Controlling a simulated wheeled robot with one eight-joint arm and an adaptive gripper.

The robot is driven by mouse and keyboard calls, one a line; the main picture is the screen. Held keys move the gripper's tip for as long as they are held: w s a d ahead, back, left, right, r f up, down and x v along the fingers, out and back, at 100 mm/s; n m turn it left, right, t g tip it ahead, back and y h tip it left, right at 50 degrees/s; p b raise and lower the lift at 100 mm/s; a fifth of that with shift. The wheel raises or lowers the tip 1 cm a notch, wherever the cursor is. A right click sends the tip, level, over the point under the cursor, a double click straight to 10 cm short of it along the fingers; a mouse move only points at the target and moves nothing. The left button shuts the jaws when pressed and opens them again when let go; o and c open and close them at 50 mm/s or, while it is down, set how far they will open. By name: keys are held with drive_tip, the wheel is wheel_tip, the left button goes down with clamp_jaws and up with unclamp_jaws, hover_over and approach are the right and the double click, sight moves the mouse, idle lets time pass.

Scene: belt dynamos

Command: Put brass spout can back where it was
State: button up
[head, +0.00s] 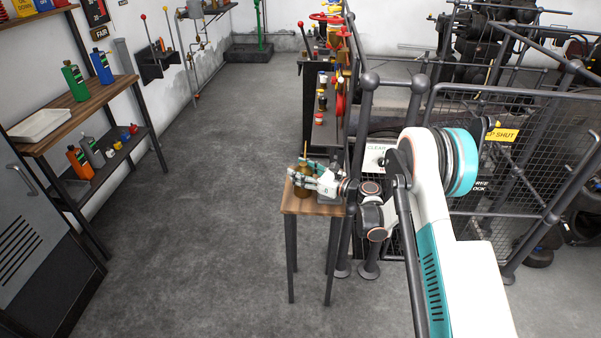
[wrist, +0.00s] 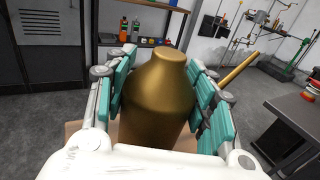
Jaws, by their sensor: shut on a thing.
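The brass spout can (wrist: 160,92) stands between the two teal-padded fingers of my gripper (wrist: 163,95) in the wrist view. Its rounded shoulder, short neck and thin spout show, the spout pointing up to the right. In the head view the can (head: 303,183) is at the small wooden-topped stand (head: 300,209), partly hidden by my gripper (head: 312,180). My gripper is shut on the can from the right side. The can looks upright. I cannot tell whether its base touches the stand top.
A dark bench with valves and bottles (head: 319,118) stands behind the stand. A railing with mesh panels (head: 520,150) runs at the right. A shelf (head: 75,105) with bottles and a white tray (head: 39,125) stands at the left. The floor between (head: 200,200) is clear.

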drive_tip(key=shift+f, duration=0.1)
drive_tip(key=o, duration=1.7)
